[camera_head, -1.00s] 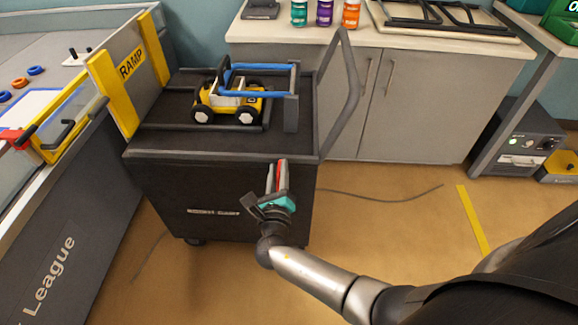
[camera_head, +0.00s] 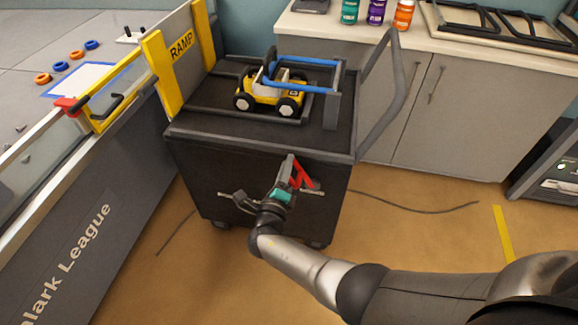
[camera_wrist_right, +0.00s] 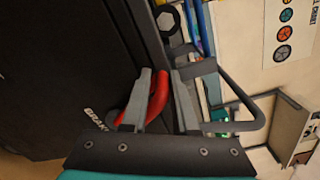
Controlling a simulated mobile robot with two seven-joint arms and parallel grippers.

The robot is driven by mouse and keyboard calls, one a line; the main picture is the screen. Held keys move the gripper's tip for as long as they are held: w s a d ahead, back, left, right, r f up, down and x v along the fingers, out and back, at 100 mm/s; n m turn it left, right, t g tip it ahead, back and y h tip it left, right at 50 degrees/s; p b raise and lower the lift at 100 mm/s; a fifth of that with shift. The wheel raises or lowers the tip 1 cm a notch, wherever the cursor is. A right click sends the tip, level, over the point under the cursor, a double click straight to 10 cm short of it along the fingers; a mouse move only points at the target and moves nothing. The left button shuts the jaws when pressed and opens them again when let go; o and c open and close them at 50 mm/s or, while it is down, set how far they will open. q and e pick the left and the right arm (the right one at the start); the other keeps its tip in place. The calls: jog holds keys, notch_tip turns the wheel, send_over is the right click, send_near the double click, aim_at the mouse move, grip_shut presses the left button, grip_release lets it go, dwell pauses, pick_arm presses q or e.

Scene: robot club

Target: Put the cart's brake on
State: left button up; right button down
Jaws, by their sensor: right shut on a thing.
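The dark cart (camera_head: 205,170) stands left of centre in the head view. Its red brake lever (camera_head: 303,175) is at the upper part of the near face; it also shows in the wrist view (camera_wrist_right: 158,92), near white lettering partly hidden by a finger. My right gripper (camera_head: 288,172) is at that face, with its fingers around the red lever and shut on it. In the wrist view the lever curves between the two fingers (camera_wrist_right: 160,100). The fingers hide part of the lever and its mount. My left gripper is not in view.
A yellow wheeled robot (camera_head: 265,97) with blue bars sits on the cart top. A ramp panel (camera_head: 183,60) stands at the cart's left, beside the game table (camera_head: 75,225). Grey cabinets (camera_head: 440,115) stand behind. A cable (camera_head: 420,204) lies on the open floor at right.

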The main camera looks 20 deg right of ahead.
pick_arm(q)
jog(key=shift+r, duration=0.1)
pick_arm(e)
jog(key=shift+r, duration=0.1)
jog(key=c, duration=0.8)
grip_release()
jog(key=shift+w, duration=0.1)
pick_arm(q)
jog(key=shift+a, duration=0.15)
